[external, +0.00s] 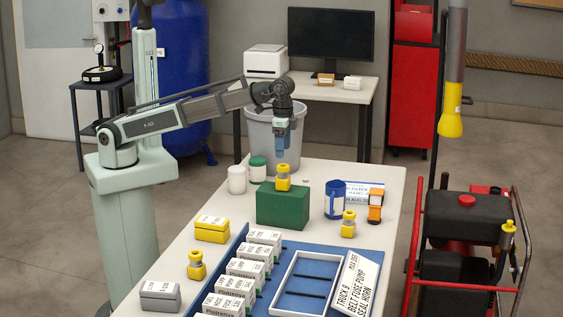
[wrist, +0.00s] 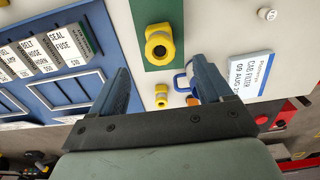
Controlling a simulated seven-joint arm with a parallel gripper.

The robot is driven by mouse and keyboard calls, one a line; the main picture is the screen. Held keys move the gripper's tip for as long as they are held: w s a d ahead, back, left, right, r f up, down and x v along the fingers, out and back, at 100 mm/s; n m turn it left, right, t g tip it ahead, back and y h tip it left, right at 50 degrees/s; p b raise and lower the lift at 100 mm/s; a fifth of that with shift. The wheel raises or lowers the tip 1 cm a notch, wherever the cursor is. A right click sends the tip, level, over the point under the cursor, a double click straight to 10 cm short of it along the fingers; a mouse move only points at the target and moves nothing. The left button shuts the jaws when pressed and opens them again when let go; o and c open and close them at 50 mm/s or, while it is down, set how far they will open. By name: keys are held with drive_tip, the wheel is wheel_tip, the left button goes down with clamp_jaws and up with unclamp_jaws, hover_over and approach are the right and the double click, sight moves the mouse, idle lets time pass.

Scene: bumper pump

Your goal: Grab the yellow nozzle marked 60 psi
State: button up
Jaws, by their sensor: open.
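Three small yellow nozzles with grey parts show in the external view. One nozzle (external: 283,178) stands on a green block (external: 283,207), another (external: 348,224) stands on the table to the right, and a third (external: 196,266) stands at the front left. No psi marking is readable on any of them. My gripper (external: 281,154) is open and empty, pointing down just above the nozzle on the green block. In the wrist view my gripper (wrist: 161,66) has its fingers spread, with the block's nozzle (wrist: 158,45) seen between and beyond the tips. A second nozzle (wrist: 161,96) shows between the fingers.
A blue mug (external: 334,200) and an orange item (external: 375,206) stand right of the block. White and green-lidded jars (external: 257,169) stand behind it. A blue mat (external: 262,303) with white boxes, a tray and a sign (external: 354,285) fills the front.

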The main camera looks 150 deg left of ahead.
idle(0.4)
drive_tip(key=w+a+f+n+g+y, duration=0.1)
drive_tip(key=w+a+f+n, duration=0.1)
drive_tip(key=w+a+n, duration=0.3)
drive_tip(key=w+a+f+n, duration=0.1)
drive_tip(key=w+f+n, duration=0.2)
drive_tip(key=w, duration=0.4)
drive_tip(key=n+g+y, duration=0.2)
drive_tip(key=n+y, duration=0.1)
drive_tip(key=n, duration=0.6)
approach(347, 214)
drive_tip(key=shift+h, duration=0.3)
drive_tip(key=x, duration=1)
drive_tip(key=shift+a+r, duration=0.15)
drive_tip(key=shift+a, duration=0.05)
drive_tip(key=shift+x, duration=2.55)
drive_tip(key=shift+s+d, duration=0.1)
drive_tip(key=shift+s, duration=0.05)
drive_tip(key=c, duration=1.2)
drive_tip(key=shift+r, duration=0.1)
